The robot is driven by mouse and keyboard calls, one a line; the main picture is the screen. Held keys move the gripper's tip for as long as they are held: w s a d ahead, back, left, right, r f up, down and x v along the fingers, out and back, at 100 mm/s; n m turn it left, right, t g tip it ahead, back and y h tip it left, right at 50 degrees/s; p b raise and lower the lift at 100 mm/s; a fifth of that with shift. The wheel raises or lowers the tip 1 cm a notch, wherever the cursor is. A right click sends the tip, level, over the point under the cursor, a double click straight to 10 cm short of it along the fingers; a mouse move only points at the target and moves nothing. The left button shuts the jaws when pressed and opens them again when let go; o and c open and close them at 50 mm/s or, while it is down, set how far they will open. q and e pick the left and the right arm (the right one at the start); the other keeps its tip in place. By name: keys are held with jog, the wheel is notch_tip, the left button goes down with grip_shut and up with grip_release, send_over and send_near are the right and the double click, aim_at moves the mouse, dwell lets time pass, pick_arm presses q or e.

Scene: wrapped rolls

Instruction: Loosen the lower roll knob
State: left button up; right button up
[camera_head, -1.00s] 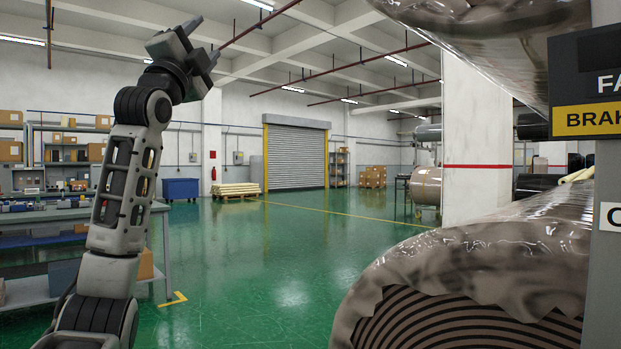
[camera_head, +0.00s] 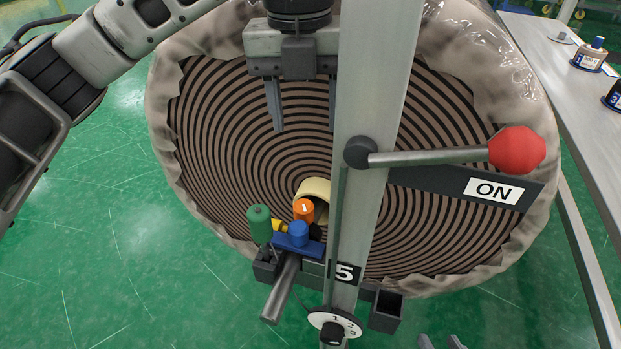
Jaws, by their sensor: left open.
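A large wrapped roll (camera_head: 225,150) faces me with its striped end, a pale core (camera_head: 316,190) at its middle. In front of the core sit an orange knob (camera_head: 303,210), a blue knob (camera_head: 298,233), a green handle (camera_head: 259,224) and a small yellow part (camera_head: 279,226). A white numbered dial with a black knob (camera_head: 333,330) is lower down on the post. I cannot tell which is the lower roll knob. My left gripper (camera_head: 304,125) is open and empty above the core, pointing down. Grey tips at the bottom edge look like my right gripper (camera_head: 441,342), mostly out of frame.
A grey upright post (camera_head: 372,90) marked 5 stands beside my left gripper. A lever with a red ball (camera_head: 517,150) sticks out rightward from it, above an ON plate (camera_head: 493,191). A grey bar (camera_head: 281,288) juts toward me. A table (camera_head: 560,90) is at right.

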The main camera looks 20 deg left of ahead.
aim_at(303, 204)
pick_arm(q)
jog(key=f+b, duration=0.1)
jog(key=f, duration=0.7)
jog(key=f+b, duration=0.2)
jog(key=f, duration=0.6)
jog(key=shift+s+a+b, duration=0.1)
jog(key=shift+a+b, duration=0.1)
jog(key=shift+b, duration=0.1)
jog(key=c, duration=1)
